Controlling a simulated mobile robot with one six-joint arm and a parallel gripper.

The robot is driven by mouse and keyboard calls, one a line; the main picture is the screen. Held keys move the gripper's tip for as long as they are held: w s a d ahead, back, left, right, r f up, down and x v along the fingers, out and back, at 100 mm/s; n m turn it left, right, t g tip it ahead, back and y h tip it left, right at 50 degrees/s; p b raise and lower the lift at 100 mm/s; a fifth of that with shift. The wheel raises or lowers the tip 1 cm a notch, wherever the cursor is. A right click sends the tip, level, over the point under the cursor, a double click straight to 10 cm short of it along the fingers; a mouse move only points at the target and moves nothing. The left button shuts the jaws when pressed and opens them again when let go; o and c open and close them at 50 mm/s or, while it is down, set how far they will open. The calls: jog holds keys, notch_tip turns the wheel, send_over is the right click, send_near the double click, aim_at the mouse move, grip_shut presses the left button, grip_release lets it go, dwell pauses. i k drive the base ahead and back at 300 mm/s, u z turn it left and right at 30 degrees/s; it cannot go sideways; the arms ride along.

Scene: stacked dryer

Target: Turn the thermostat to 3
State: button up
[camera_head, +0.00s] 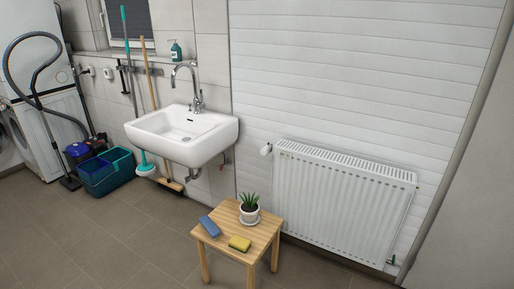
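The thermostat (266,150) is a small white knob at the upper left corner of the white radiator (340,205). The radiator is fixed to the white panelled wall, right of the sink. The knob is too small here for its numbers or its present setting to be read. My gripper and arm do not show in this view.
A wooden stool (228,242) stands in front of the radiator's left end, below the thermostat, with a potted plant (249,210), a blue sponge (209,226) and a yellow sponge (239,243). A white sink (180,130) juts out at left. Floor (130,230) at front left is clear.

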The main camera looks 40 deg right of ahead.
aim_at(267, 149)
jog(key=z, duration=0.05)
jog(key=i, duration=1.35)
jog(key=u, duration=0.2)
